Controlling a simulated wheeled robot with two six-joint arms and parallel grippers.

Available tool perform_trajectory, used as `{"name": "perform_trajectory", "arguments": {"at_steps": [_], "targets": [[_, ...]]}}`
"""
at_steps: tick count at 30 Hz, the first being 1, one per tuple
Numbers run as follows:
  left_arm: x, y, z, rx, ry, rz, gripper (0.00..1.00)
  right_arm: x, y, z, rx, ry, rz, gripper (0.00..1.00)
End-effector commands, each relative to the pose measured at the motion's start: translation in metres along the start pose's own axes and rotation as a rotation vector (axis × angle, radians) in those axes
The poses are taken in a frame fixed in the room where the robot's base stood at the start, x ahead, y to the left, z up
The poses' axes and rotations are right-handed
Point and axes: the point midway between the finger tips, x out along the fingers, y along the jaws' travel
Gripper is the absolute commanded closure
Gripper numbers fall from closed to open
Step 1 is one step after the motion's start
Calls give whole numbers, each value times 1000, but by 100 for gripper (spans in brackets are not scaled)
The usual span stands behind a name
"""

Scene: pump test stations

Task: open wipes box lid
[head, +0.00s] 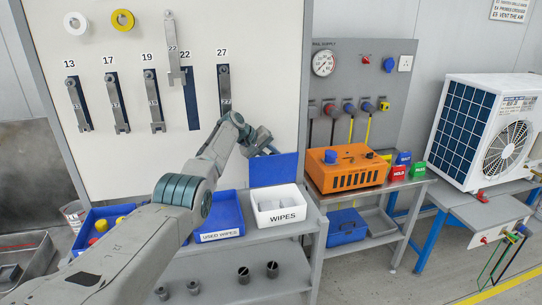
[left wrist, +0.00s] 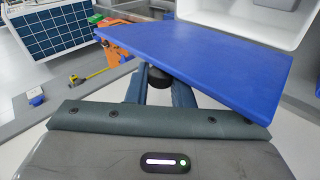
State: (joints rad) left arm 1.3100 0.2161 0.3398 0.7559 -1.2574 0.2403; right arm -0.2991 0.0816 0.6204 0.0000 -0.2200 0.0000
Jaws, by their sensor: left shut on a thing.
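The white wipes box (head: 280,216), labelled WIPES, stands on the grey bench with pale wipes showing inside. Its blue lid (head: 273,170) stands up at the back of the box, so the box is open. My left gripper (head: 268,151) is at the lid's upper left edge and shut on it. In the left wrist view the blue lid (left wrist: 200,62) lies across the fingers (left wrist: 165,88) and hides their tips; the white box wall (left wrist: 262,18) shows beyond it. My right gripper is in neither view.
A blue USED WIPES tray (head: 219,236) stands left of the box, and an orange tester (head: 345,172) stands right. Behind is a panel with hanging wrenches (head: 225,90). A blue bin with coloured balls (head: 100,228) is at left.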

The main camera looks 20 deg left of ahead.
Motion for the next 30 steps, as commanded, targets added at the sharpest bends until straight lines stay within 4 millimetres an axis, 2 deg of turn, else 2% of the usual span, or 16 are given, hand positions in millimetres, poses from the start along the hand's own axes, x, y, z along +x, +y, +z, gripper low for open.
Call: {"name": "perform_trajectory", "arguments": {"at_steps": [12, 13, 16, 25, 30], "targets": [[0, -1, 0, -6, -3, -1, 100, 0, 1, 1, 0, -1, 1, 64], [0, -1, 0, -6, -3, -1, 77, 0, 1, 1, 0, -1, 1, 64], [0, -1, 0, -6, -4, 0, 59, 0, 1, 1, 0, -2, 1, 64], [0, 0, 0, -5, -4, 0, 59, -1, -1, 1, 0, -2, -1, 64], [-8, 2, -1, -6, -4, -1, 59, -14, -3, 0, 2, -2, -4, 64]]}}
